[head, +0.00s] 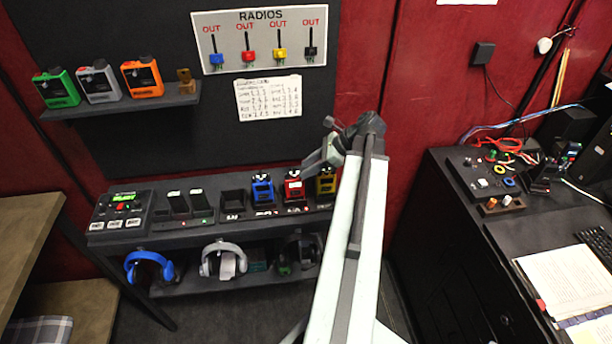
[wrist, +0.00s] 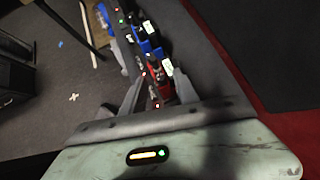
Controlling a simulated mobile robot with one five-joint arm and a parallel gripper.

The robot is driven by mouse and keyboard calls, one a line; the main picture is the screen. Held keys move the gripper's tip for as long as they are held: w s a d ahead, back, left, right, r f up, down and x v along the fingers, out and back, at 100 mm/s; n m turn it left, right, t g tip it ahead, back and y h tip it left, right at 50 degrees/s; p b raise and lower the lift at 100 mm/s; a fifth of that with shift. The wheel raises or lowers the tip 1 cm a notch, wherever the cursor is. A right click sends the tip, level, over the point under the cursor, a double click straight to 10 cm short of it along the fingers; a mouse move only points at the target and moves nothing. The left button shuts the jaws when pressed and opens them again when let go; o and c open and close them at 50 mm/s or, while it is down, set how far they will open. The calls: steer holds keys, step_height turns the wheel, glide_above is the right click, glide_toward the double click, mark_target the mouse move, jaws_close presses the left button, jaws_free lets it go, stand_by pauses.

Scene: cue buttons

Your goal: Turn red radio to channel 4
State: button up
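The red radio (head: 293,188) stands upright in a charger on the shelf, between a blue radio (head: 262,190) and a yellow radio (head: 326,184). My gripper (head: 314,162) is just above and to the right of the red radio in the head view. In the wrist view, my gripper's two fingers (wrist: 158,92) are apart, with the red radio (wrist: 160,90) showing in the gap beyond them. Whether the fingers touch it cannot be told. The red radio's channel setting is too small to read.
Headphones (head: 222,258) hang below the charger shelf. A black desk (head: 440,230) stands at right.

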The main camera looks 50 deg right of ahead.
steer(key=shift+x, duration=0.8)
jaws_close()
steer(key=shift+d+n+g+y, duration=0.1)
steer(key=shift+n+g+y, duration=0.2)
steer(key=shift+n+y, duration=0.35)
